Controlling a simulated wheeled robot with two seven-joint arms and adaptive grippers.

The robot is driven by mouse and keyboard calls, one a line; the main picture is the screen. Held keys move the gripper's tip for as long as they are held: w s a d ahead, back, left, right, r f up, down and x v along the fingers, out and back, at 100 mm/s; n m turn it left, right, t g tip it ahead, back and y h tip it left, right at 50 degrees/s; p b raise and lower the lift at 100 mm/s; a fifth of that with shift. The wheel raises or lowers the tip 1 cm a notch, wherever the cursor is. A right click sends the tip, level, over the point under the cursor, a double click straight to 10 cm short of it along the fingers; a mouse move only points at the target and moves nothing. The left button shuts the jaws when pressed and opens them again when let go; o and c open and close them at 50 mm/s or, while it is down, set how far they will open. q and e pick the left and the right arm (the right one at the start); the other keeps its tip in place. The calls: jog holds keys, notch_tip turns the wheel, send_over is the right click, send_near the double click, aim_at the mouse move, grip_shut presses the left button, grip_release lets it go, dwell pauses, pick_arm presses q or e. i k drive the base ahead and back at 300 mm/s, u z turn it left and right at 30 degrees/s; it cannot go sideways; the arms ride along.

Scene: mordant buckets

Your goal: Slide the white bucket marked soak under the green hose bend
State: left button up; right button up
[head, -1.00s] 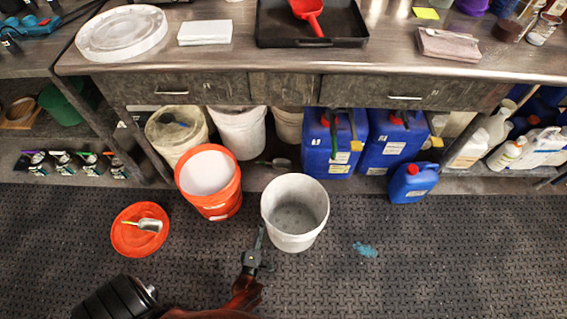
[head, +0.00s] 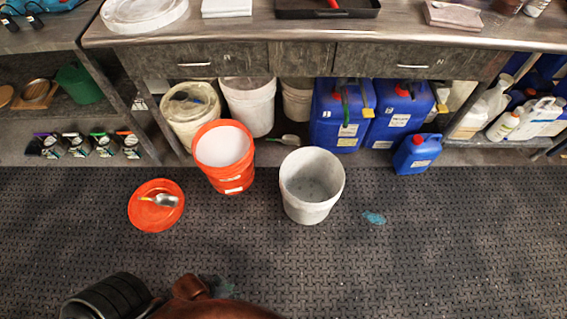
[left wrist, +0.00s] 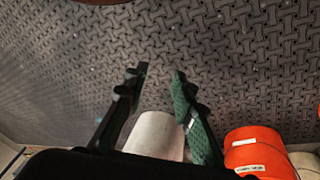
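A white bucket (head: 312,200), open at the top, stands upright on the dark patterned floor mat; no soak marking can be read. It also shows in the left wrist view (left wrist: 157,135), beyond the roots of the fingers. A green bent piece (head: 346,105), perhaps the hose bend, hangs on the front of a blue canister (head: 325,130) under the bench. My left gripper (left wrist: 160,72) is open, with nothing between its fingertips. In the head view it is mostly hidden behind my arm, on the near side of the bucket and apart from it. My right gripper is not in view.
An orange bucket (head: 232,180) with white contents stands just left of the white bucket. An orange lid (head: 145,215) with a scoop lies further left. A small blue jug (head: 415,158) stands at right. A blue-green patch (head: 373,218) marks the mat.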

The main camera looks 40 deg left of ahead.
aim_at(312, 180)
jog(key=u, duration=0.8)
jog(key=i, duration=0.9)
jog(key=z, duration=0.05)
